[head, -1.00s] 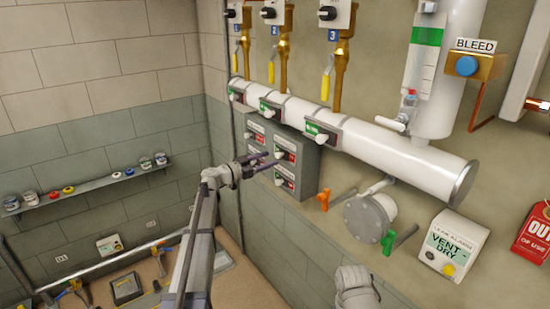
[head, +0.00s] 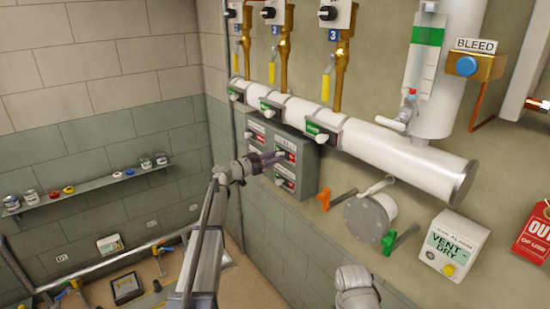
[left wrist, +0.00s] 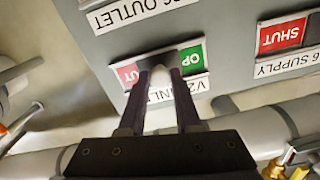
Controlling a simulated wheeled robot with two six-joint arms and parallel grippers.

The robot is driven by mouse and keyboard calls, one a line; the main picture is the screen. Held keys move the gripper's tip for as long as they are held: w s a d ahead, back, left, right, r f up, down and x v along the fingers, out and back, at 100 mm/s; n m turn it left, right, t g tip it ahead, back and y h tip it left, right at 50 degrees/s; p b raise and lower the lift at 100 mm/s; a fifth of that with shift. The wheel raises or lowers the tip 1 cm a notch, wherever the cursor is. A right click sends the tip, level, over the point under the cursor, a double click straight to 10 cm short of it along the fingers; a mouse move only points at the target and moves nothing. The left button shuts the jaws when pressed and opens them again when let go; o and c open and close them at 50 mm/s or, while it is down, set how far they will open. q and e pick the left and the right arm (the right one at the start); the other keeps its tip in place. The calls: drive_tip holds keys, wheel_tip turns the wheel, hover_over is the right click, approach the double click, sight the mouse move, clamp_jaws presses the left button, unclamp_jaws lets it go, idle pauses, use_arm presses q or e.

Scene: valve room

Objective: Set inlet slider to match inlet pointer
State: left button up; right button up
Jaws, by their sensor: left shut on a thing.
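The grey control panel (head: 307,165) on the wall carries several slider plates with red and green ends. My left gripper (head: 280,157) reaches its upper right plate in the head view. In the left wrist view, the inlet plate (left wrist: 190,88) appears upside down and partly covered. Which indicator is the inlet pointer I cannot tell. My right gripper is not in view.
A white header pipe (head: 410,150) with green-marked indicators (head: 318,132) runs just above the panel.

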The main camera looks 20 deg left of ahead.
sight(280, 150)
use_arm(q)
clamp_jaws()
idle(0.8)
drive_tip(key=w+a, duration=0.2)
drive_tip(key=shift+a, duration=0.35)
drive_tip(key=o, duration=0.9)
unclamp_jaws()
drive_tip(key=shift+w, duration=0.1)
drive_tip(key=shift+c, duration=0.2)
